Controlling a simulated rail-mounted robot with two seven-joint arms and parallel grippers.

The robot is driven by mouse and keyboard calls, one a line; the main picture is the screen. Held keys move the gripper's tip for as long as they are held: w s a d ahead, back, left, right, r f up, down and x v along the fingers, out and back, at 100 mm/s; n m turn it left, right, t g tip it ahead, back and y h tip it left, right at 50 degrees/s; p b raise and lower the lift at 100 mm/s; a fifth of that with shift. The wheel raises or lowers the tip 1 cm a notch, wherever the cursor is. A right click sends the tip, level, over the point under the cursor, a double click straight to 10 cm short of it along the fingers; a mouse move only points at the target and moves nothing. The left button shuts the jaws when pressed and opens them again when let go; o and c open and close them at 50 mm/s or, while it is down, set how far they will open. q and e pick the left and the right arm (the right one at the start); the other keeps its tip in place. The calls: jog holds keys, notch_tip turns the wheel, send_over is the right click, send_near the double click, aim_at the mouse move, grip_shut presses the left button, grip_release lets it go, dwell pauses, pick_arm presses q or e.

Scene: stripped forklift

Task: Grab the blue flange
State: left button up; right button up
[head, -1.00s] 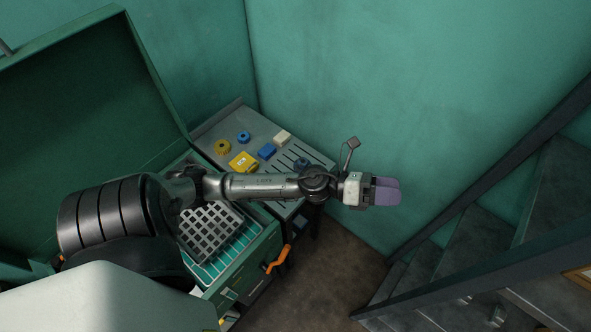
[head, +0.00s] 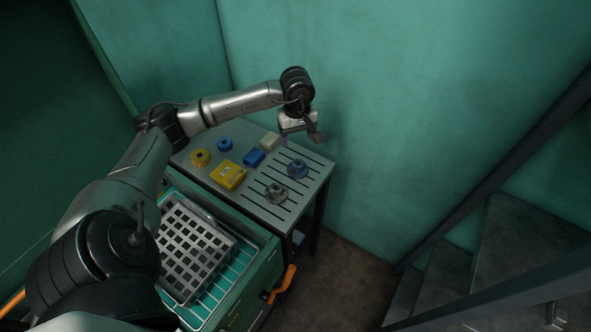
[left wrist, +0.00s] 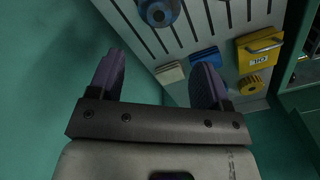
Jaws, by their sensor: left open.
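A blue flange (head: 297,168), round with a raised hub, sits on the slotted right part of the grey table. It also shows at the top edge of the left wrist view (left wrist: 159,12), partly cut off. My left gripper (head: 286,140) hangs above the table's back edge, behind the flange and apart from it. In the left wrist view its two purple fingers (left wrist: 157,62) are spread with nothing between them. My right gripper is not in view.
A grey flange (head: 276,193) sits in front of the blue one. A white block (head: 270,141), blue block (head: 254,158), yellow case (head: 228,175), yellow ring (head: 200,158) and small blue ring (head: 225,145) lie to the left. The teal wall (head: 420,90) is close behind.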

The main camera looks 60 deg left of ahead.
aim_at(298, 163)
pick_arm(q)
notch_tip(298, 163, down, 13)
jog(key=shift+w, duration=0.1)
dwell(0.7)
jog(key=shift+d, duration=0.1)
jog(key=c, duration=1.2)
